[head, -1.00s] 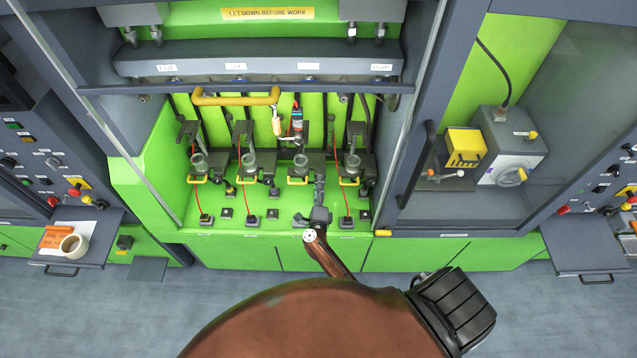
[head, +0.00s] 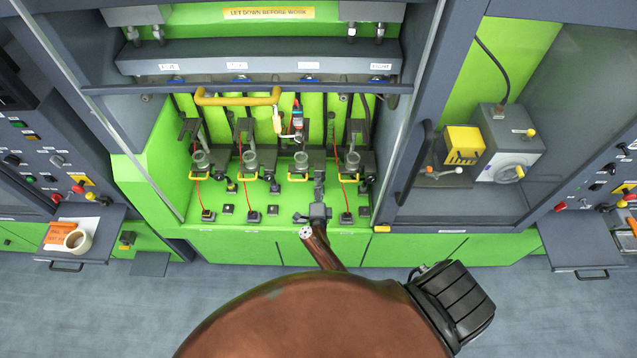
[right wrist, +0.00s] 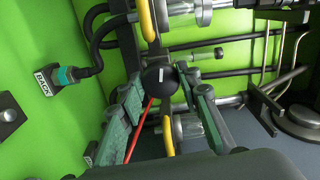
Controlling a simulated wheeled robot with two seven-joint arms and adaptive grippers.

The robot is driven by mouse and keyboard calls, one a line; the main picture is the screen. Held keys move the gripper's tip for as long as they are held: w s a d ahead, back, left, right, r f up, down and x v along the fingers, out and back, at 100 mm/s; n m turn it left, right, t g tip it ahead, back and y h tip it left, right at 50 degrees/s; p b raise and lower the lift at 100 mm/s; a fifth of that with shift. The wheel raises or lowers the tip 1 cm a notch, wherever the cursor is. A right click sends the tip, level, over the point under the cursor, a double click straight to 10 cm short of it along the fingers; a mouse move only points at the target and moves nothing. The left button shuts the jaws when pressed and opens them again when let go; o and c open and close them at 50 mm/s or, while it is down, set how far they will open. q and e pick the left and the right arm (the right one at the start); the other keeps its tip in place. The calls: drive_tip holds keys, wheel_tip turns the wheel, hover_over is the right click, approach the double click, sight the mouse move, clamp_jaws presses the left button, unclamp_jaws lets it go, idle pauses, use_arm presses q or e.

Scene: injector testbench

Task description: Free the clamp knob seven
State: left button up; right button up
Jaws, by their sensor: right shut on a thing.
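Clamp knob seven, a round black knob with a white line on it, shows in the right wrist view (right wrist: 160,82), between the fingertips. My right gripper (right wrist: 163,90) is shut on it. In the head view my right gripper (head: 319,180) reaches into the third station from the left and covers the knob. The third station's clear glass cup (head: 301,161) and yellow handle (head: 297,178) stand just left of the gripper. My left gripper is not in view.
Similar stations stand on both sides; the fourth cup (head: 352,160) is close on the right. A yellow bar (head: 237,98) crosses above the left stations. In the wrist view a red cable (right wrist: 140,130) runs close to the left finger. A black plug (right wrist: 48,80) is at the left.

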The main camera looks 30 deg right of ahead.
drive_tip(key=shift+a, duration=0.15)
drive_tip(key=o, duration=0.9)
drive_tip(key=shift+w, duration=0.1)
